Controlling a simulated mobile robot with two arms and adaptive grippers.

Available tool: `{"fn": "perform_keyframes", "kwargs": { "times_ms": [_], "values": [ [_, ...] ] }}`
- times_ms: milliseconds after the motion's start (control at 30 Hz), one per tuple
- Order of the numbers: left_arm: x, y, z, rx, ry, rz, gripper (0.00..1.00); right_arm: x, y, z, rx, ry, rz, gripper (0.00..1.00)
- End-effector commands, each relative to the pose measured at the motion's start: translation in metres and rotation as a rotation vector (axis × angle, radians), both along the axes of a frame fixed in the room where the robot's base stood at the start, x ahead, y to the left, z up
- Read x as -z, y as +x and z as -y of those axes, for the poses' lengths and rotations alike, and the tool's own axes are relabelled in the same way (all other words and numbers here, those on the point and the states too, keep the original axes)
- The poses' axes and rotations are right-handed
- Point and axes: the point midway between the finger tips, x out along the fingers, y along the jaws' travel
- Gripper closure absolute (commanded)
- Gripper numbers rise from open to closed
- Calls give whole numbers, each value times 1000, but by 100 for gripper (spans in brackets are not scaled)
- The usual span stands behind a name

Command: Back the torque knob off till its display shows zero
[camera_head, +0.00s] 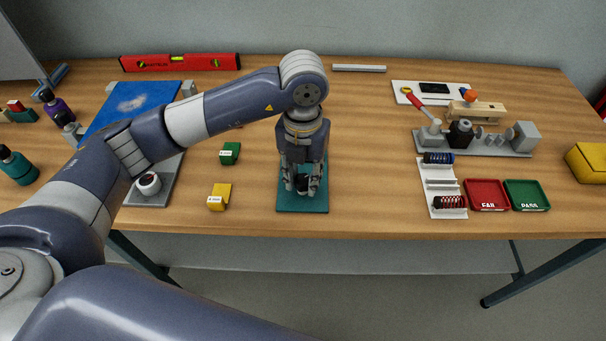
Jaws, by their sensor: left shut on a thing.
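My left gripper (303,184) points straight down over a teal plate (302,207) near the table's front edge. Its fingers are closed around a small dark knob, which I take for the torque knob. The fingers cover most of the knob, so its turn position does not show. No display reading can be made out; the gripper and wrist hide the middle of the teal plate. My right gripper is not in view.
A green block (230,153) and a yellow block (219,197) lie left of the teal plate. Right are a grey fixture (484,146), a spring rack (438,173), a red FAIL tray (486,208) and a green PASS tray (526,208). Table between is clear.

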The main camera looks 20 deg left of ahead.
Motion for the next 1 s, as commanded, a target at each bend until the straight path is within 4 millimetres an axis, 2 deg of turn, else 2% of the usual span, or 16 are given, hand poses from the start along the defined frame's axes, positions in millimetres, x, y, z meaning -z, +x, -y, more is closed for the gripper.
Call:
{"fn": "perform_keyframes", "kwargs": {
  "times_ms": [200, 233, 300, 333, 733, 867, 1000],
  "values": [
    [-1, 1, 0, 0, -1, 3, 95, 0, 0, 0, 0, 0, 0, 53],
    [-1, 1, 0, 0, -1, 3, 69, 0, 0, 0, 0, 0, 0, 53],
    [-1, 1, 0, 0, -1, 3, 53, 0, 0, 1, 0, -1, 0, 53],
    [-1, 1, 0, 1, -1, 3, 50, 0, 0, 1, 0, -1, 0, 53],
    [-5, 1, 0, 2, -1, 3, 50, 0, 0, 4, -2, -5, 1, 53],
    [-24, 2, 0, 3, -2, 5, 50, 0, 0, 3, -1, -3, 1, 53],
    [-55, 2, 0, 2, -2, 8, 50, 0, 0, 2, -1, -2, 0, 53]
  ]
}}
